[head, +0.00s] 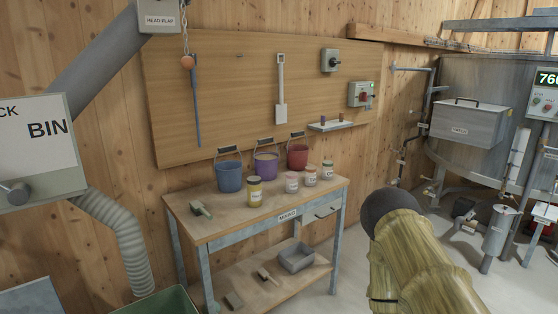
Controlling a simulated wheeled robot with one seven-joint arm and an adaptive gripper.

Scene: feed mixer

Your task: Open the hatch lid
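A grey metal box with a lid (470,105) is mounted on the front of the large round grey tank (455,75) at the right. The lid has a dark bar handle (481,100) on top and looks shut. A small label on the box front is too small to read surely; I cannot tell whether this is the hatch. A yellowish link of my arm with a dark rounded end rises at the lower right, left of and below the box. My gripper's fingers do not show.
A workbench (230,222) stands at the middle with blue, purple and red buckets (265,165) and several jars. Pipes and stands are below the tank. Grey floor is open between bench and tank.

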